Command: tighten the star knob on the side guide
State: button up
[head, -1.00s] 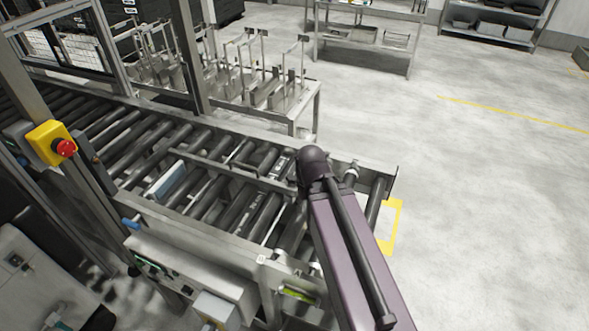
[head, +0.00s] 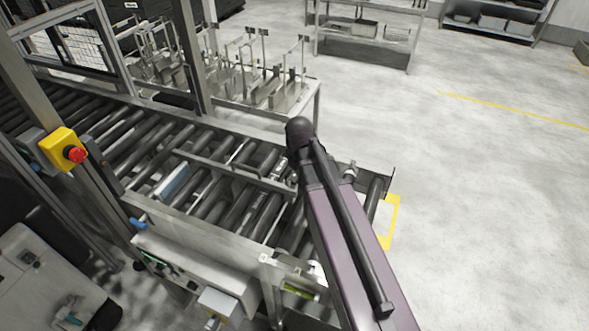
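A metal side guide rail (head: 225,171) runs lengthwise over the rollers of the conveyor (head: 150,239). I cannot make out a star knob on it for certain. A small metal fitting (head: 350,170) shows at the conveyor's far side near its right end, just right of my arm; its shape is too small to tell. My purple arm rises from the bottom right, and its dark joint stands over the right part of the conveyor. My gripper does not show; the arm may hide it.
A yellow box with a red emergency button (head: 75,154) is on a post at left. A blue-grey block (head: 173,182) lies among the rollers. A metal rack table (head: 310,92) stands behind the conveyor. Open floor (head: 470,180) lies to the right.

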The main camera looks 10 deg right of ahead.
aim_at(293, 178)
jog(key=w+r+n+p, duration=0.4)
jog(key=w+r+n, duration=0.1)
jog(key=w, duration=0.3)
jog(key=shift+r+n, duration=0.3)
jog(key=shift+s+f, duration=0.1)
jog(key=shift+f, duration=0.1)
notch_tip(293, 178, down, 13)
jog(key=b, duration=1.3)
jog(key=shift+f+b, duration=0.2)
jog(key=shift+b, duration=0.1)
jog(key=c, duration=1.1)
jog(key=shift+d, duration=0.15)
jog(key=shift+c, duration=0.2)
